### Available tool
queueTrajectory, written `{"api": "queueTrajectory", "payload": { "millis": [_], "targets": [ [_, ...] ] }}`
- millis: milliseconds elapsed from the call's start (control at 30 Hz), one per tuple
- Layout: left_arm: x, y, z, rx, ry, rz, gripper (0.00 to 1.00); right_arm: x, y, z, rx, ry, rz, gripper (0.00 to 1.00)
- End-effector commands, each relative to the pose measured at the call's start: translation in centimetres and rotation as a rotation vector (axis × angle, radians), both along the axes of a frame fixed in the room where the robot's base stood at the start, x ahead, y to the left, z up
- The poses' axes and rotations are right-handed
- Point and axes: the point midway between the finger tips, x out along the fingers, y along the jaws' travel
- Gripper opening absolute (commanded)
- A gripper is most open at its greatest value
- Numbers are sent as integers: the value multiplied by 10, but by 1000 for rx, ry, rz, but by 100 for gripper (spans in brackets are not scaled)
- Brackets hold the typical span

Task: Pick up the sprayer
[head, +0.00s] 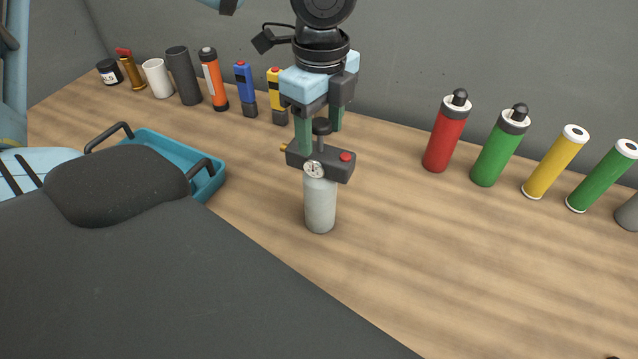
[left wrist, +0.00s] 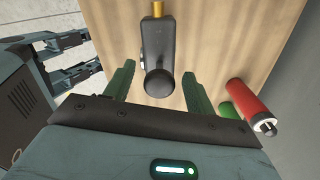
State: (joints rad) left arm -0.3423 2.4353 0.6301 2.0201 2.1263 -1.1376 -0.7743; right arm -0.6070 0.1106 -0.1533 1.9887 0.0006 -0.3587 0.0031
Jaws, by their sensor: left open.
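The sprayer (head: 320,203) stands upright on the wooden table in the middle of the head view. It has a pale grey cylinder, a dark head with a dial gauge and red button, a brass nozzle on the left and a dark knob on top. My left gripper (head: 319,133) is above it, pointing down and open. Its green fingers are on either side of the knob, close to the head; I cannot tell whether they touch it. In the left wrist view the sprayer (left wrist: 157,45) shows from above, its knob near the gap between the fingers.
A red bottle (head: 447,133), green bottle (head: 499,148) and yellow tube (head: 554,163) stand to the right. A blue torch (head: 244,90), orange one (head: 213,80) and other cylinders line the wall at the left. A teal tray (head: 207,185) lies left.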

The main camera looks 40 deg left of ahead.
Motion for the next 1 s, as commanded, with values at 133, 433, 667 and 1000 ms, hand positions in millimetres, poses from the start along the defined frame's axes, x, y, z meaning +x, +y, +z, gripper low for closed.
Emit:
{"api": "queueTrajectory", "payload": {
  "millis": [133,433,667,1000],
  "targets": [
    [0,0,-2,0,0,-1,55,-1,0,-1,-1,4,0,0],
    [0,0,-1,1,0,-1,28,-2,-1,-3,-3,6,3,0],
    [0,0,-1,1,0,-1,0,-3,-2,-3,-5,8,5,0],
    [0,0,0,0,-2,-1,0,-4,-2,-2,-6,8,6,0]
  ]
}}
